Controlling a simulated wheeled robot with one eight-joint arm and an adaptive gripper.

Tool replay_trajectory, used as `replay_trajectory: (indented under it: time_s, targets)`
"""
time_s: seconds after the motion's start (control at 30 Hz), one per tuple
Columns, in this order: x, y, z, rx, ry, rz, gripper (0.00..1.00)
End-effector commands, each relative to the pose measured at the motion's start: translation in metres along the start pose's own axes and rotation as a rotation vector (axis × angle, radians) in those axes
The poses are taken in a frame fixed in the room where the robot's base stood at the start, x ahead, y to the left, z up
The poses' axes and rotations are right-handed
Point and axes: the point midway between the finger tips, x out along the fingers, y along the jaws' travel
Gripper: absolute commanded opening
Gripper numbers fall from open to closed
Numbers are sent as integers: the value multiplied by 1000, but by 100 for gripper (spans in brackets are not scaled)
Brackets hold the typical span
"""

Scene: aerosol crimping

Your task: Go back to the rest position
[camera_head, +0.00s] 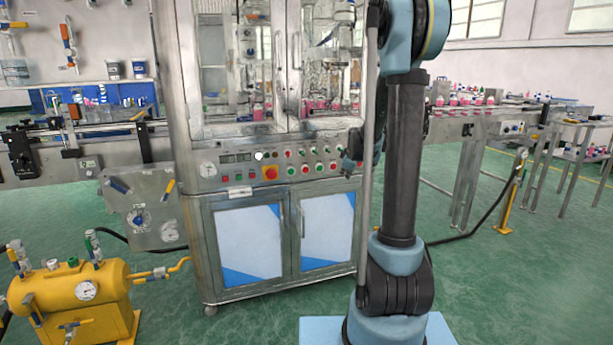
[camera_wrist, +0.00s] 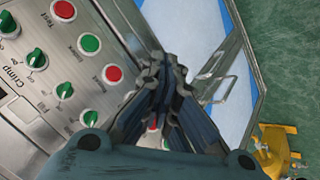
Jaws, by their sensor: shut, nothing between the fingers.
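My gripper (camera_head: 348,162) is at the right end of the machine's control panel (camera_head: 240,170), partly hidden by my own arm. In the wrist view my gripper (camera_wrist: 164,72) is shut, its dark fingertips together with nothing held. The panel also shows there, with red and green buttons and knobs beside the fingers, labelled Test, Index, Reset and Crimp. I cannot tell whether the fingertips touch the panel.
The steel cabinet (camera_head: 251,240) with glass upper doors stands ahead. A yellow tank (camera_head: 70,300) with gauge and valves is front left. A conveyor with pink bottles (camera_head: 465,100) runs off right, its legs on the floor. Green floor (camera_head: 500,290) is open at right.

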Motion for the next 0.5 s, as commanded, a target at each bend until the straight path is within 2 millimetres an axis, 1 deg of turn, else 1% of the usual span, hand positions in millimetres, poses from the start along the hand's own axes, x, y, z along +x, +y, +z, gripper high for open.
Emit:
replay_trajectory:
  time_s: [0.03,0.1,0.27,0.5]
  targets:
    - [-14,-8,3,25,-8,-12,0]
    - [-31,-19,7,66,-21,-29,0]
    - [-68,-46,19,159,-54,-65,0]
    - [-118,-90,40,298,-112,-111,0]
